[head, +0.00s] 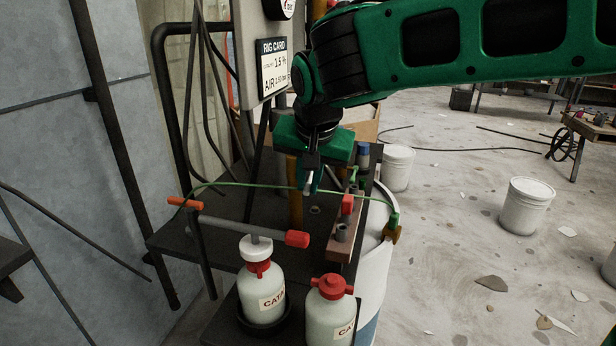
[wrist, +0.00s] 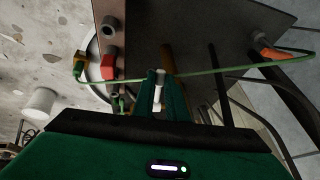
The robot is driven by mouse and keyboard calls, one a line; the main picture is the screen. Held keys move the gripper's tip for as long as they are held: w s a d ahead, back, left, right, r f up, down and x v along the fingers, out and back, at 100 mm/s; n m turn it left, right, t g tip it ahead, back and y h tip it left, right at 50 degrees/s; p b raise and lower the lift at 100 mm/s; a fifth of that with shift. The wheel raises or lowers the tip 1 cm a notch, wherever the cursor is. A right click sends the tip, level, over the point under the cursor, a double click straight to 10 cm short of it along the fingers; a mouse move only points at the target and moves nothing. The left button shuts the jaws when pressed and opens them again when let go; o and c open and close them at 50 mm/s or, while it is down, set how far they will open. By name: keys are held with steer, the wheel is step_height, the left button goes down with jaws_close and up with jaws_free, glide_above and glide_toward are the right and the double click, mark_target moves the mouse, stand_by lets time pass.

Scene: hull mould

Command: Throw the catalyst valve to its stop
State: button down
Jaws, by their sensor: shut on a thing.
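My gripper (head: 308,186) points down over the dark bench, beside the brown rail. Its fingers are closed around a small pale rod, which shows between them in the wrist view (wrist: 157,92). I cannot tell whether this rod belongs to the catalyst valve. A red block (head: 347,204), possibly a valve handle, is on the brown rail (head: 345,236) just right of the fingers; it also shows in the wrist view (wrist: 108,66), apart from them. A green hose (head: 250,184) passes close to the fingertips. No part is clearly marked as the valve.
A grey bar with a red end (head: 297,239) lies in front, above two catalyst bottles (head: 262,296) (head: 330,312). An orange fitting (head: 185,202) is at the left hose end. A rig card (head: 273,66) hangs behind. White buckets (head: 526,205) stand on open floor at right.

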steer(key=shift+a+f+t+h, duration=0.1)
steer(key=shift+f+t+h, duration=0.3)
steer(key=shift+f+t, duration=0.5)
steer(key=shift+r+t, duration=0.1)
steer(key=shift+t, duration=0.2)
steer(key=c, duration=1.8)
jaws_free()
steer(key=shift+o, duration=0.2)
steer(key=shift+r, duration=0.15)
steer(key=shift+s+r, duration=0.25)
steer(key=v, duration=0.9)
steer(key=shift+s+r, duration=0.25)
steer(key=shift+r, duration=0.05)
